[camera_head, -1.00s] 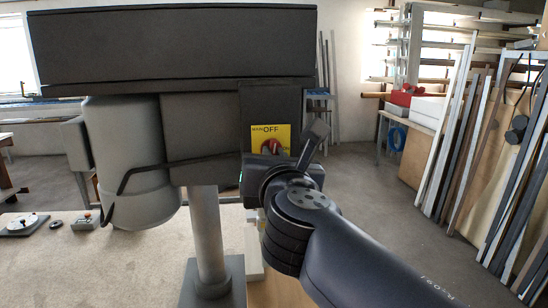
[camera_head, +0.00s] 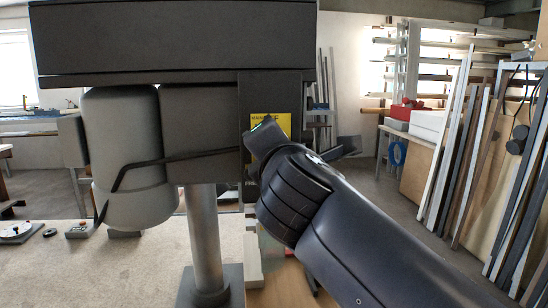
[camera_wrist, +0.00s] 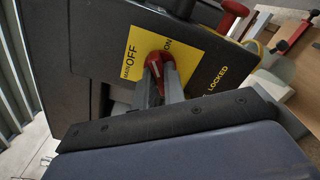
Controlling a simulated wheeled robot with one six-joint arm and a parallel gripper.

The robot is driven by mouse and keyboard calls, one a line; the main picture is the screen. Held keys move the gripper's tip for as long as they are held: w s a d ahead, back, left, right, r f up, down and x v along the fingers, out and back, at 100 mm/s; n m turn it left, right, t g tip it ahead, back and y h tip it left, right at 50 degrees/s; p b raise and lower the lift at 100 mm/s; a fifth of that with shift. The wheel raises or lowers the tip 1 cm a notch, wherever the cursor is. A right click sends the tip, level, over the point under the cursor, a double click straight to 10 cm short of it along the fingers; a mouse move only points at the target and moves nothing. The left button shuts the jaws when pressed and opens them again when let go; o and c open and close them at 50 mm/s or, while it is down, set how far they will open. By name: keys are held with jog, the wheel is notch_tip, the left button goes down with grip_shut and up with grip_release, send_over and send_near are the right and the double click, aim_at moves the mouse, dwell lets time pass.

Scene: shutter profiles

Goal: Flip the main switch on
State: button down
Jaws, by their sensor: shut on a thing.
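The main switch is a red rotary knob (camera_wrist: 157,64) on a yellow plate (camera_wrist: 190,55) on a dark box. The plate reads MAIN OFF and ON. My gripper (camera_wrist: 157,79) has its two grey fingers on either side of the knob's grip, shut on it, in the wrist view. The red grip runs up and down in that view; its exact pointing is partly hidden by the fingers. In the head view my wrist covers the knob and most of the plate (camera_head: 284,123).
The dark machine housing (camera_head: 170,40) spans the upper left, with a grey cylinder (camera_head: 125,160) and a metal post (camera_head: 208,240) below. A loose black cable (camera_head: 170,162) crosses the housing. Long profiles lean at the right. Floor behind my arm is open.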

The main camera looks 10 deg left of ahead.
jog(key=shift+f+m+b, duration=0.1)
jog(key=shift+m+b, duration=2.25)
jog(key=shift+m, duration=1.25)
jog(key=c, duration=1.5)
grip_release()
jog(key=b+v, duration=0.2)
jog(key=v, duration=0.9)
